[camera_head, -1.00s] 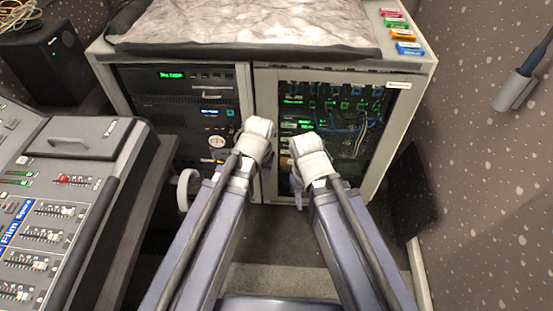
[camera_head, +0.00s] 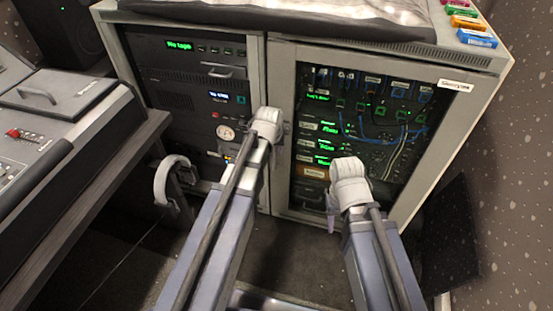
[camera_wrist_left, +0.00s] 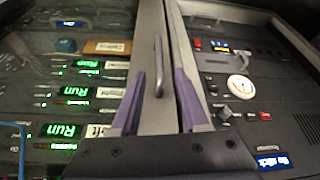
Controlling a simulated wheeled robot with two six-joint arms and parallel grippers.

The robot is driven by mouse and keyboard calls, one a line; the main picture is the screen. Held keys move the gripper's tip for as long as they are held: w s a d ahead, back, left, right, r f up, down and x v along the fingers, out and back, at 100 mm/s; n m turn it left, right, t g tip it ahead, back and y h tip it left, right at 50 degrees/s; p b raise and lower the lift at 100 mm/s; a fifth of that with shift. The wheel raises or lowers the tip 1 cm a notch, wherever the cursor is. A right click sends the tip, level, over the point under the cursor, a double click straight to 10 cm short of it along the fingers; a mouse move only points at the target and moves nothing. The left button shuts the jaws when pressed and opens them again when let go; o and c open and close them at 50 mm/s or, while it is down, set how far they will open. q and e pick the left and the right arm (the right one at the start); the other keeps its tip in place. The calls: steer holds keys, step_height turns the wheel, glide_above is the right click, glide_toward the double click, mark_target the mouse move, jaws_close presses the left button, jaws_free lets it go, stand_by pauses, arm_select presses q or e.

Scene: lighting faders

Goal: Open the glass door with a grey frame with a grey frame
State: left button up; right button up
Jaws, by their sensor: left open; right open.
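The glass door (camera_head: 375,150) with a grey frame is the right-hand front of the cabinet in the head view and looks shut. Lit rack gear and cables show behind its glass. In the left wrist view, a slim grey bar handle (camera_wrist_left: 158,65) stands on the door's grey frame (camera_wrist_left: 150,112). My left gripper (camera_wrist_left: 158,100) is open there, its purple fingers on either side of the handle's line; contact cannot be told. In the head view, my left gripper (camera_head: 281,130) is at the door's left edge. My right gripper (camera_head: 333,212) is open and empty before the door's lower part.
A black rack panel (camera_head: 185,85) fills the cabinet's left side. A mixing desk (camera_head: 60,110) stands at the left, with a pale curved handle-like part (camera_head: 168,180) near it. Small coloured boxes (camera_head: 476,38) lie on the cabinet top. A speckled wall (camera_head: 510,210) bounds the right.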

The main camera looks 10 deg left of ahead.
mark_target(274, 156)
arm_select(q)
steer(key=shift+b+x, duration=3.6)
steer(key=shift+x, duration=0.35)
steer(key=shift+s, duration=0.1)
steer(key=shift+r, duration=0.1)
jaws_close()
